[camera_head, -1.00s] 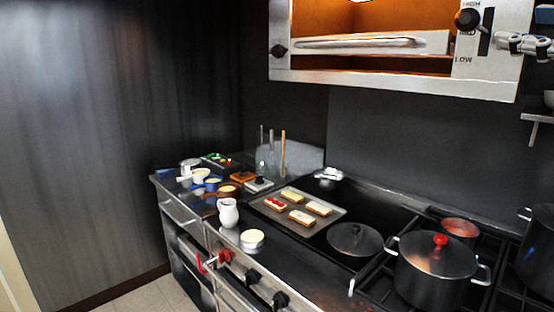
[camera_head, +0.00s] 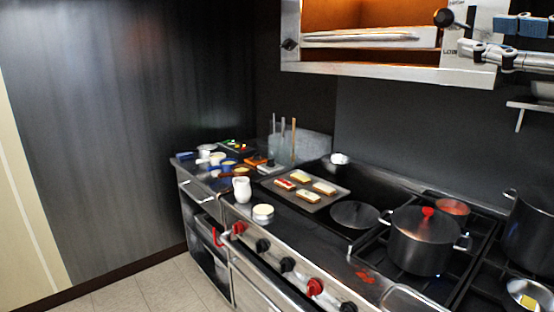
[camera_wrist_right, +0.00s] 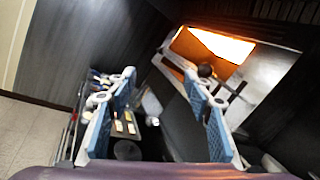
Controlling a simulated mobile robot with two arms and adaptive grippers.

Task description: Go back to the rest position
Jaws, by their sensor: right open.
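My right gripper (camera_head: 487,38) shows at the upper right of the head view, in front of the broiler's right end. Its two blue-padded fingers are apart, with nothing between them. In the right wrist view my right gripper (camera_wrist_right: 162,88) also stands open and empty, its fingers on either side of the far stove area. It is well above the cooktop and apart from the pots. My left gripper is not in view.
The open broiler (camera_head: 370,64) hangs over the stove. A lidded pot (camera_head: 422,252), a tray (camera_head: 335,190) with several toasts, a white jug (camera_head: 242,189) and a small bowl (camera_head: 263,213) stand below. The floor (camera_head: 150,295) at lower left is clear.

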